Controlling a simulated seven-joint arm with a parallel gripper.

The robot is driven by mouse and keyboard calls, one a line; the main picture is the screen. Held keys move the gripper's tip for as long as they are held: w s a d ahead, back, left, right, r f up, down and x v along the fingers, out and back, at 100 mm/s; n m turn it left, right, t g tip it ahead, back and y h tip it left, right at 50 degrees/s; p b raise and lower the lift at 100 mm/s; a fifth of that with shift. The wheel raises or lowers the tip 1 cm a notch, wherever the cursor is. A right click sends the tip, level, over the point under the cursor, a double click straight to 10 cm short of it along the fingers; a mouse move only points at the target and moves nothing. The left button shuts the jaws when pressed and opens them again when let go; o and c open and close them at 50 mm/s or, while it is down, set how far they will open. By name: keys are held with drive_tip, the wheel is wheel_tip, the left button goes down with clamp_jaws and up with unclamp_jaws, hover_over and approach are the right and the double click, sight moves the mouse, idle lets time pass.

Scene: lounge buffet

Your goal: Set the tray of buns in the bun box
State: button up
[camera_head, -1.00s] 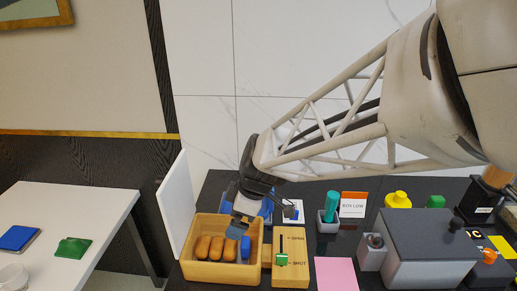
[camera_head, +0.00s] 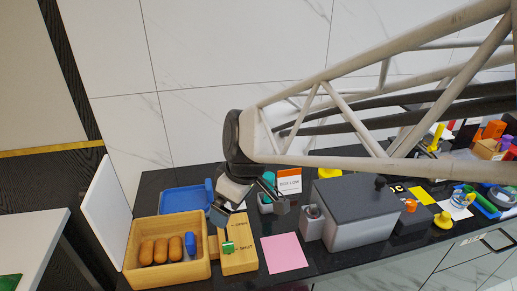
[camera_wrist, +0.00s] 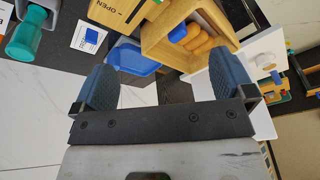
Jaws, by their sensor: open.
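The wooden bun box (camera_head: 137,272) stands at the counter's left end; it also shows at the top of the wrist view (camera_wrist: 160,48). Several brown buns (camera_head: 161,250) lie in a row inside, with a small blue piece (camera_head: 190,244) at their right end. I cannot tell whether a tray lies under them. An empty-looking blue tray (camera_head: 180,201) with a raised blue part at its right lies behind the box; it also shows in the wrist view (camera_wrist: 135,60). My gripper (camera_head: 248,203) is open and empty, above the back of the slider panel, right of the box. Its fingers show in the wrist view (camera_wrist: 165,85).
A wooden OPEN/SHUT panel (camera_head: 241,262) with a green knob (camera_head: 228,247) adjoins the box's right side. A white upright board (camera_head: 106,212) stands left of it. A pink sheet (camera_head: 284,252) and a grey lidded box (camera_head: 352,213) lie further right.

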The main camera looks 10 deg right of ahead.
drive_tip(key=s+d+r+m+t+h, duration=0.1)
drive_tip(key=s+d+r+m+h, duration=0.2)
drive_tip(key=s+d+m, duration=0.7)
drive_tip(key=shift+s+d+m, duration=0.2)
drive_tip(key=shift+d+m, duration=0.1)
drive_tip(key=shift+d, duration=1.5)
